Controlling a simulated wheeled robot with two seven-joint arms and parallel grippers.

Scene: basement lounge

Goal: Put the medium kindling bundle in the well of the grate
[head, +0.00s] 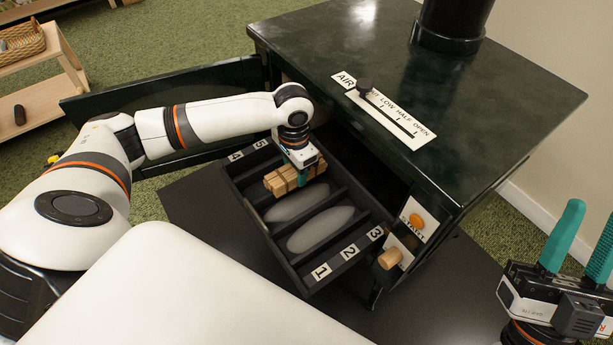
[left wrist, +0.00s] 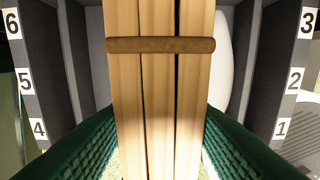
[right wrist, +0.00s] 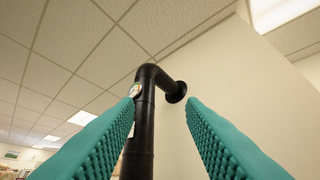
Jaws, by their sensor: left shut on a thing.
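A tan kindling bundle (head: 281,182) of several sticks with a brown band is in my left gripper (head: 302,176). The left wrist view shows the sticks (left wrist: 160,85) between the green fingers. The bundle is over the black grate (head: 257,221), near its middle; I cannot tell whether it touches the grate. The grate is divided by bars, with number labels along its two ends. Two pale ovals (head: 321,229) lie in its slots. My right gripper (head: 590,215) is open and empty at the far right; its teal fingers (right wrist: 90,140) stand apart in the right wrist view.
The dark stove (head: 500,100) stands behind the grate, with an air slider (head: 367,88) on top and an orange start button (head: 417,221). A wooden knob (head: 390,258) sits at the front right. Its door (head: 220,80) is open at left. A wooden shelf (head: 45,95) stands far left.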

